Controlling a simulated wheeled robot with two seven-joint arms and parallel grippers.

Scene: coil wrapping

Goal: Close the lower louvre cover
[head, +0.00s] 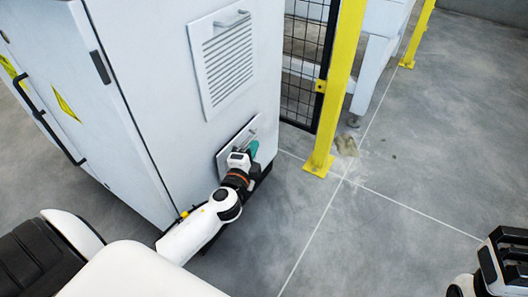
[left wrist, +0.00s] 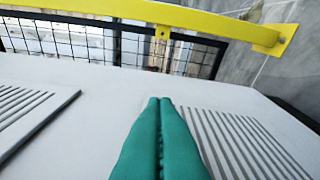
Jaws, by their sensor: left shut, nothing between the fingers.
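The lower louvre cover (head: 226,157) is low on the light grey cabinet's side, largely hidden behind my left gripper in the head view. Its slats (left wrist: 242,142) show right of the fingers in the left wrist view. I cannot tell whether it lies flush or stands slightly off. My left gripper (head: 252,149) is at this cover, its green fingers (left wrist: 160,101) pressed together and empty. I cannot tell whether they touch it. My right gripper (head: 508,262) is at the lower right edge, partly cut off, away from the cabinet; its opening is unclear.
The upper louvre cover (head: 228,65) with a handle sits higher on the same cabinet side (head: 165,110). A yellow post (head: 338,85) and black mesh fence (head: 300,95) stand just right of the cabinet. The grey floor (head: 400,215) in front is clear.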

